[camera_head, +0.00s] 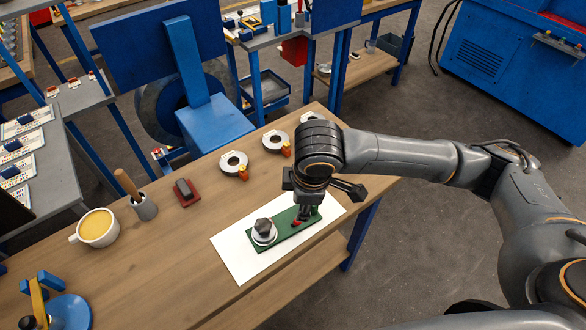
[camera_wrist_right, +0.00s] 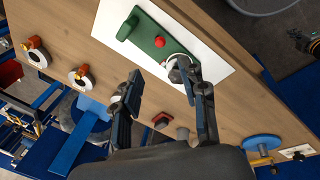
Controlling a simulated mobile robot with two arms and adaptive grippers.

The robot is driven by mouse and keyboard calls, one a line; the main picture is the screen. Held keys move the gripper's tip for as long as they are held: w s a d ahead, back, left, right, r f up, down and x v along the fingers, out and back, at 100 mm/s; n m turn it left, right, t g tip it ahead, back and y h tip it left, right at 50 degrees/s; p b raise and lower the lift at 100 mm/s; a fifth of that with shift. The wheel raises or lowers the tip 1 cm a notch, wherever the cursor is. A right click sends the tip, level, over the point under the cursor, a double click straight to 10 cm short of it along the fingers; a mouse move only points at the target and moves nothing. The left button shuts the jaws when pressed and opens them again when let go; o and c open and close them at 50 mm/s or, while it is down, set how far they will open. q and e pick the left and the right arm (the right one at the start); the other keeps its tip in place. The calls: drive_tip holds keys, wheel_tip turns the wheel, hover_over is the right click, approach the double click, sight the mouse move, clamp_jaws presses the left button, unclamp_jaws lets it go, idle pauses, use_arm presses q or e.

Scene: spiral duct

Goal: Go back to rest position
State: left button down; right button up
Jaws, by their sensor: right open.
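My right gripper (camera_head: 322,198) hangs over the right part of a green plate (camera_head: 284,234) in the head view. Its two dark fingers are apart in the right wrist view (camera_wrist_right: 163,88), with nothing seen between them. The plate lies on a white sheet (camera_head: 238,262) on the wooden table. It carries a silver round part with a dark knob (camera_head: 264,231) at its left and a red knob (camera_head: 297,223). In the wrist view one finger overlaps the silver part (camera_wrist_right: 176,70); I cannot tell whether they touch. The left gripper is not in view.
On the wooden table (camera_head: 170,262) are a yellow-filled cup (camera_head: 97,228), a pot with a wooden handle (camera_head: 143,206), a red-based block (camera_head: 186,192), ring parts with orange pieces (camera_head: 234,163) and a blue round device (camera_head: 66,314). A blue seat (camera_head: 214,124) stands behind. Floor is open at right.

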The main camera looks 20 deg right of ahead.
drive_tip(key=s+a+f+m+t+y, duration=0.1)
drive_tip(key=s+a+f+m+y, duration=0.3)
drive_tip(key=a, duration=0.4)
drive_tip(key=s+d+f+m+h, duration=0.2)
drive_tip(key=s+d+f+m, duration=0.2)
drive_tip(key=s+d, duration=0.3)
drive_tip(key=s+d+f+m+h, duration=0.2)
drive_tip(key=s+d+f+m, duration=0.25)
drive_tip(key=d, duration=0.35)
wheel_tip(320, 180, down, 28)
drive_tip(key=s+g+b, duration=0.1)
drive_tip(key=s+b, duration=0.1)
drive_tip(key=b, duration=0.2)
drive_tip(key=s+d+f+g+b, duration=0.1)
drive_tip(key=s+d+f+b, duration=0.1)
drive_tip(key=s+f, duration=1.4)
wheel_tip(320, 180, down, 3)
drive_tip(key=shift+s+d+n+g, duration=0.25)
drive_tip(key=shift+d+n+g, duration=0.1)
drive_tip(key=shift+d, duration=0.15)
